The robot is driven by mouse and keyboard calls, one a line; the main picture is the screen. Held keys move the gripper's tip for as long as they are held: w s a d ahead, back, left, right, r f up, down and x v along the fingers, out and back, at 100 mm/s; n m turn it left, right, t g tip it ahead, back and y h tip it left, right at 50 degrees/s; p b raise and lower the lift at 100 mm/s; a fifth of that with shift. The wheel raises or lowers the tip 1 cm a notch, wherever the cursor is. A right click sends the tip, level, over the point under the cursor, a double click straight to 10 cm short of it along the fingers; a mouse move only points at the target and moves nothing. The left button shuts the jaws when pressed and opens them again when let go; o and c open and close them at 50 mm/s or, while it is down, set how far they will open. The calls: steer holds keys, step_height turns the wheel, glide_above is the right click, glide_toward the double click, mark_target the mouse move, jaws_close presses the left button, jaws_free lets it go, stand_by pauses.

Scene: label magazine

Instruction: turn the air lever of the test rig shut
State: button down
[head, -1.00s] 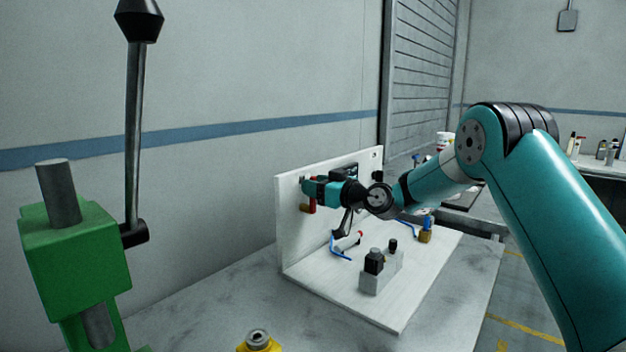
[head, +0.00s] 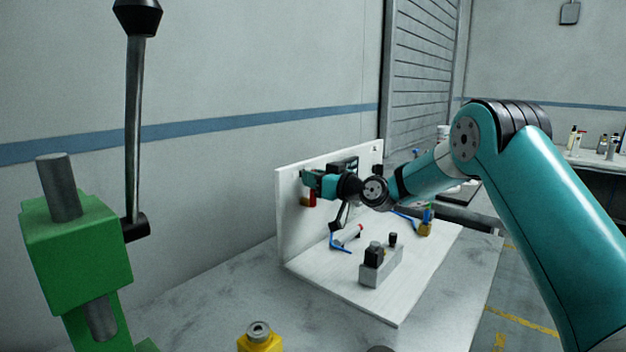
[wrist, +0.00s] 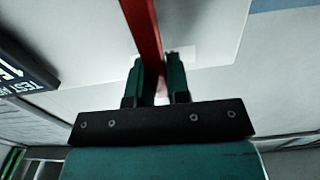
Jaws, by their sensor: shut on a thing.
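The test rig is a white back board (head: 290,230) on a white base with small parts on it. The air lever is a red bar; in the wrist view the red lever (wrist: 143,30) runs down between my two teal fingers. My gripper (wrist: 157,75) is shut on the lever. In the head view, my gripper (head: 306,179) is close to the back board, and a small red part (head: 311,199) shows just below it. The lever's pivot and far end are hidden.
A grey block with black knobs (head: 374,253), blue tubing (head: 337,245) and a brass fitting with a blue top (head: 425,229) are on the rig's base. A green press (head: 75,255) stands at the front left. A yellow part (head: 259,338) is at the bottom edge.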

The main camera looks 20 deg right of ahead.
steer(key=w+d+f+m, duration=0.4)
steer(key=f+m, duration=0.3)
steer(key=m, duration=1)
steer(key=shift+d+m+p, duration=0.3)
steer(key=shift+d+p, duration=0.05)
steer(key=shift+d, duration=0.45)
steer(key=shift+f, duration=0.1)
steer(key=c, duration=1.1)
jaws_free()
steer(key=b+v, duration=0.3)
steer(key=v, duration=1.4)
steer(key=shift+s+d, duration=0.1)
steer(key=shift+s, duration=0.1)
